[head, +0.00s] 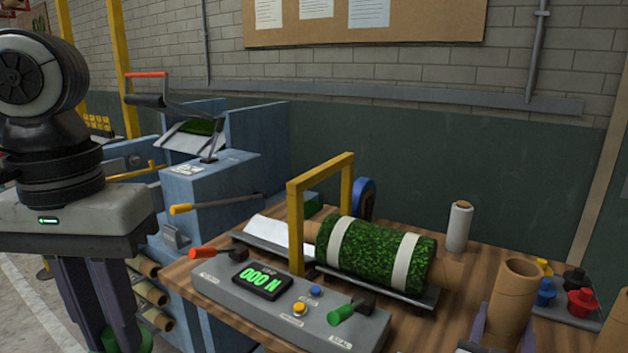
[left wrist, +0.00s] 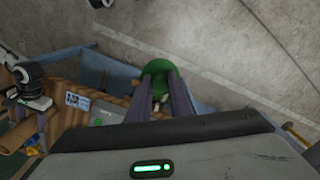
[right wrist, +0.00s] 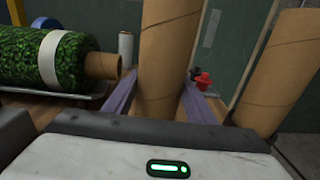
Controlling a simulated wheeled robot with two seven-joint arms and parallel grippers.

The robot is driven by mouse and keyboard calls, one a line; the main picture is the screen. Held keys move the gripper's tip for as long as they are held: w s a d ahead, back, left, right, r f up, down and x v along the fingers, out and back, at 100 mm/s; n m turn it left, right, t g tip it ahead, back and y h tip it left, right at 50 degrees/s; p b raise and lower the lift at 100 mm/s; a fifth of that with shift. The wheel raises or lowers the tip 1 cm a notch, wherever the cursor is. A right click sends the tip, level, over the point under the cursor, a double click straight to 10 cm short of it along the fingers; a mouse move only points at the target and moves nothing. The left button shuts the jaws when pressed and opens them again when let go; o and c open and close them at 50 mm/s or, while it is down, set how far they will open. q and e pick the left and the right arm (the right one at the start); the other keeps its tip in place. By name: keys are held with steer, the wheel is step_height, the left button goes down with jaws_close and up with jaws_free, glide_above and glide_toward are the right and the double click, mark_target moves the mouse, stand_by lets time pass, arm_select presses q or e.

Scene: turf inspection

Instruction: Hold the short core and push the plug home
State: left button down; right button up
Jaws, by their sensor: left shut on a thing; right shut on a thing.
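My left gripper (head: 115,320) points down at the left of the head view, away from the bench. It is shut on a green plug (head: 128,341), which also shows between the fingers in the left wrist view (left wrist: 160,83). My right gripper (head: 504,335) is low at the right of the head view, shut on an upright, open-topped cardboard core (head: 516,288). In the right wrist view this core (right wrist: 168,55) stands between the two fingers. Its top opening looks empty in the head view; its lower end is hidden. The plug and the core are far apart.
A turf roll (head: 378,253) with white bands lies on the wooden bench (head: 458,318). A grey force panel (head: 290,310) reading 000 N is in front of it. A second tube (head: 613,330) and coloured caps (head: 578,300) stand at the right. A blue machine (head: 205,190) stands at the left.

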arm_select(q)
steer(key=shift+f, duration=1.25)
stand_by(1.1)
arm_select(e)
steer(key=o, duration=1.3)
